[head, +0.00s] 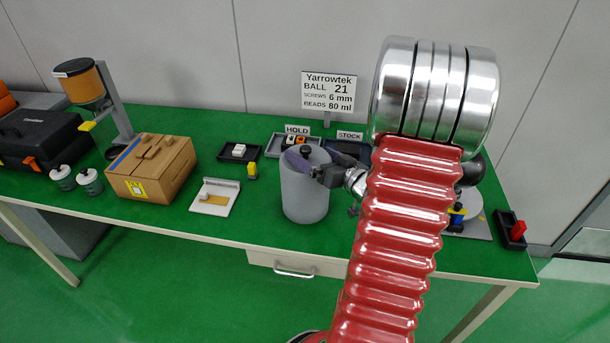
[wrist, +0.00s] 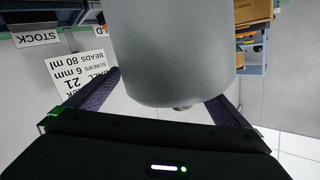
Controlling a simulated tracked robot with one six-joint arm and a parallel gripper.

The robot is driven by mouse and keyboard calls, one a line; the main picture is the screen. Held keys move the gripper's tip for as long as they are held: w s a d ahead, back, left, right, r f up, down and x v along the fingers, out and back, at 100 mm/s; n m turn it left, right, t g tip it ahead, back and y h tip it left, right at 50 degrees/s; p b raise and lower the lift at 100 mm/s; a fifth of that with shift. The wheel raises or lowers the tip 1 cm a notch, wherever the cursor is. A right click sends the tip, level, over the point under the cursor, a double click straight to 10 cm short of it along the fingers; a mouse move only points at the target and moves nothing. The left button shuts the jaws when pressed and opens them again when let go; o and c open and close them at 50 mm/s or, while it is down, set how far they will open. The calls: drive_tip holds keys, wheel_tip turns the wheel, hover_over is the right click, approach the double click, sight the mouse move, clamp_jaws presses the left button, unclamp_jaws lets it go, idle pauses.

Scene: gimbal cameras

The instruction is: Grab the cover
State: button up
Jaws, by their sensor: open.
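The cover looks to be the tall grey cylinder (head: 305,200) standing upright on the green table, with a small dark knob on top. My gripper (head: 318,165) is at its upper part, coming from the right, with a purple finger across the near top edge. In the wrist view, which is turned over, the grey cover (wrist: 172,50) fills the upper middle. My gripper (wrist: 168,92) is open there, with one dark finger on each side of the cover. I cannot tell whether either finger touches it. What the cover hides cannot be seen.
A sign (head: 328,90) and the HOLD and STOCK trays stand behind the cover. A small yellow piece (head: 252,170), a white plate (head: 215,197) and a cardboard box (head: 150,172) are to its left. My red arm hides the table to its right.

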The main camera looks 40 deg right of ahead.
drive_tip(key=shift+s+f, duration=0.1)
drive_tip(key=shift+f, duration=0.15)
drive_tip(key=c, duration=1.6)
drive_tip(key=shift+r, duration=0.15)
wheel_tip(320, 180, up, 9)
drive_tip(key=shift+f, duration=0.15)
drive_tip(key=c, duration=0.7)
drive_tip(key=shift+r, duration=0.75)
